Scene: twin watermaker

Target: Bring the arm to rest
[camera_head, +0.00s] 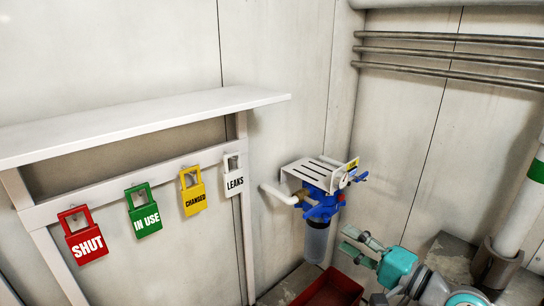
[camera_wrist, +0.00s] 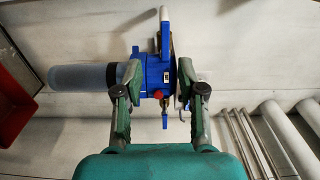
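My gripper (camera_head: 360,244) is at the lower right of the head view, in front of and to the right of the filter unit. In the wrist view my gripper (camera_wrist: 160,92) has its two green fingers well apart, with nothing held between them. The blue filter head (camera_head: 320,203) with its clear bowl (camera_head: 316,243) is on the wall near the corner. In the wrist view the blue filter head (camera_wrist: 157,75) appears sideways, beyond and between the fingers. The gripper looks apart from it in the head view.
A white shelf (camera_head: 130,122) juts from the left wall. Below it hang the SHUT (camera_head: 84,236), IN USE (camera_head: 143,211), CHANGED (camera_head: 193,191) and LEAKS (camera_head: 234,176) tags. A red tray (camera_head: 328,290) lies below the filter. Pipes (camera_head: 450,53) run along the right wall.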

